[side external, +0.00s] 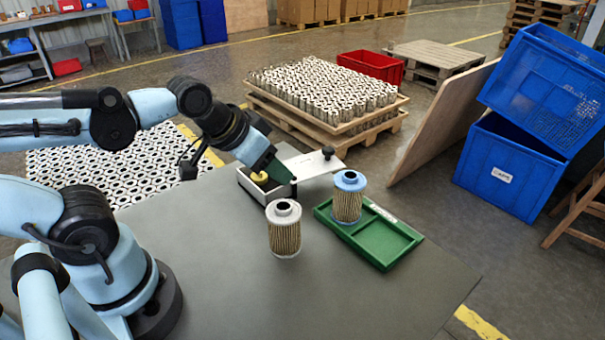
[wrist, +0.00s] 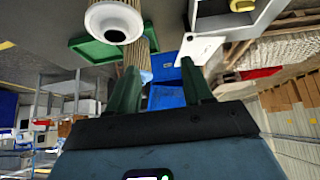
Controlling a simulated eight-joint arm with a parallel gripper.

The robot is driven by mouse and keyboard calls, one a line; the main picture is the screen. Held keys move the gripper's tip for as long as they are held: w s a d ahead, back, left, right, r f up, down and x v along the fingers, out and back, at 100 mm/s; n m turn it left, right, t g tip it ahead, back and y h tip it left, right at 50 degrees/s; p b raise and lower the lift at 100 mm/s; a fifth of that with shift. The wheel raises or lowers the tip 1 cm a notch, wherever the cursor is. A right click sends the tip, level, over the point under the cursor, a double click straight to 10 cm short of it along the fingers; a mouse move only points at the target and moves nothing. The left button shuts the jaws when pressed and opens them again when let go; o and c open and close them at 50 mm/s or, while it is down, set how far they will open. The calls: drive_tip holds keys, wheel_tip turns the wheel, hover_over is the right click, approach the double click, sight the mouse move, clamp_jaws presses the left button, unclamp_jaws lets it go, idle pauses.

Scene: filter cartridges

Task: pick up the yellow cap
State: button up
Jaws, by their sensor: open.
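The yellow cap (side external: 260,177) lies in a small white open box (side external: 247,187) at the table's far edge. In the wrist view the cap (wrist: 243,5) shows at the top edge, partly cut off, inside the white box (wrist: 267,18). My gripper (side external: 284,182) is at the box, very near the cap in the side view. In the wrist view its two green fingers (wrist: 160,78) are spread with nothing held between them. The cap lies outside the gap between them, toward the upper right.
A white-topped filter cartridge (side external: 284,230) stands on the grey table (side external: 350,300). A blue-topped cartridge (side external: 348,200) stands in the left compartment of a green tray (side external: 385,240); the right compartment is empty. A white plate with a black knob (side external: 313,163) extends beside the box.

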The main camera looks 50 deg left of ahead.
drive_tip(key=w+a+n+g, duration=0.3)
drive_tip(key=a+n+g, duration=0.1)
drive_tip(key=a+n, duration=0.45)
drive_tip(key=w+a+n+g, duration=0.3)
drive_tip(key=a+n, duration=0.4)
drive_tip(key=n, duration=0.3)
drive_tip(key=shift+m, duration=0.25)
wheel_tip(320, 180, down, 6)
drive_tip(key=shift+w+f, duration=0.1)
drive_tip(key=shift+w, duration=0.05)
drive_tip(key=shift+d+f, duration=0.25)
drive_tip(key=shift+f, duration=1.05)
drive_tip(key=shift+d+f, duration=0.2)
drive_tip(key=shift+f, duration=1.1)
drive_tip(key=c, duration=0.5)
